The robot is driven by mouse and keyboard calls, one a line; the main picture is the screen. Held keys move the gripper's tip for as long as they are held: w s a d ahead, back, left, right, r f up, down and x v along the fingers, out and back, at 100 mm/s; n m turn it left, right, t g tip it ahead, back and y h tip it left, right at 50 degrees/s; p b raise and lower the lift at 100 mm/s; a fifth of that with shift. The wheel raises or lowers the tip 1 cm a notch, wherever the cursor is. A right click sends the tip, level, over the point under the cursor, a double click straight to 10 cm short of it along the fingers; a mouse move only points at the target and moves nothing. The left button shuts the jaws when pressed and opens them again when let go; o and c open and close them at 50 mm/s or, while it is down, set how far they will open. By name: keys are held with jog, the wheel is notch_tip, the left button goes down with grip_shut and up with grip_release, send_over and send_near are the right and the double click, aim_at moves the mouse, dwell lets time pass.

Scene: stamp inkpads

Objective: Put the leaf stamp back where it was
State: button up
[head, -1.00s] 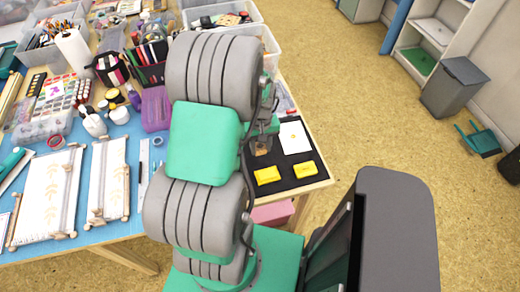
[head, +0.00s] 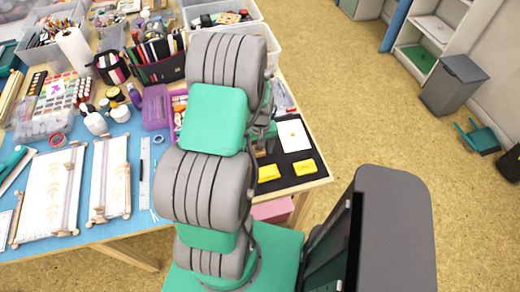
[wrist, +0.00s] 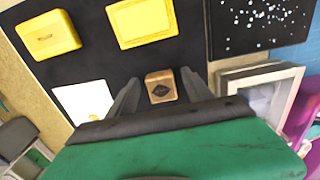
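A small wooden stamp (wrist: 160,86) with a dark mark on its top shows in the wrist view, on or just above a black mat (wrist: 95,65). The mark is too small to read surely as a leaf. My gripper (wrist: 161,77) is open, its two dark fingers on either side of the stamp with a gap at each side. A white card (wrist: 84,101) lies left of the stamp. Two yellow inkpads (wrist: 48,34) (wrist: 142,20) lie on the mat. In the head view my gripper (head: 263,138) is partly hidden behind my arm, above the mat.
A framed box (wrist: 258,88) stands close right of my gripper, with a dark speckled panel (wrist: 258,22) beyond it. The head view shows a purple basket (head: 156,107) and pen holders (head: 157,58) left of my arm. The mat (head: 313,181) lies at the table's right corner.

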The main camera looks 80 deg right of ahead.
aim_at(260, 152)
notch_tip(260, 152, up, 12)
jog(key=b, duration=0.2)
jog(key=w+a+r+n+h, duration=0.1)
jog(key=w+a+r+n, duration=0.15)
jog(key=w, duration=0.45)
jog(key=w+a+r+n, duration=0.1)
jog(key=w+a+r, duration=0.2)
jog(key=w, duration=0.4)
jog(key=w+a+r+n+t, duration=0.1)
jog(key=w+a+r+n, duration=0.25)
jog(key=w+a, duration=0.65)
jog(key=w+a+r+n+t, duration=0.1)
jog(key=a+r+n, duration=0.1)
jog(key=a, duration=1)
jog(key=w+a+r+n+t+y, duration=0.1)
jog(key=a+r+n, duration=0.2)
jog(key=a, duration=1)
jog(key=shift+r+t, duration=0.15)
jog(key=shift+t, duration=0.25)
jog(key=shift+w, duration=0.1)
jog(key=shift+c, duration=0.2)
